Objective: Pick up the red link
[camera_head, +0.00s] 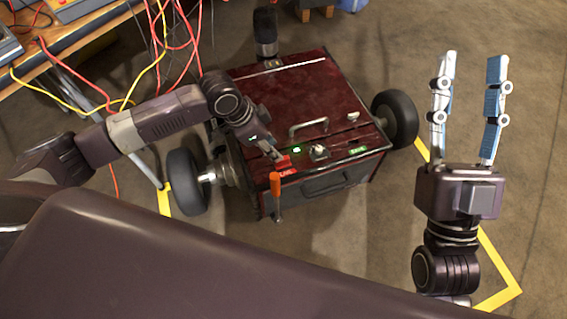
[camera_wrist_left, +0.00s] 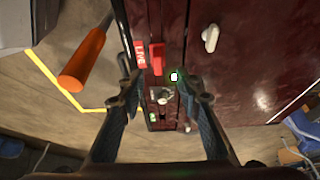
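The red link (camera_wrist_left: 157,58) is a small red block on the dark red cart's top, beside a red "LIVE" label (camera_wrist_left: 140,54). In the head view the red link (camera_head: 283,161) shows only in part, at the cart's front edge by my left gripper (camera_head: 272,153). In the left wrist view my left gripper (camera_wrist_left: 158,90) is open. Its two fingers point toward the cart top, and the red link appears between and beyond the tips. I cannot tell whether they touch it. My right gripper (camera_head: 473,60) is open and empty, raised to the right of the cart.
The dark red cart (camera_head: 290,95) has black wheels (camera_head: 186,182) and a top handle (camera_head: 308,124). A silver knob (camera_head: 319,152) and green label (camera_head: 357,150) sit right of the link. Cables (camera_head: 160,60) hang at upper left.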

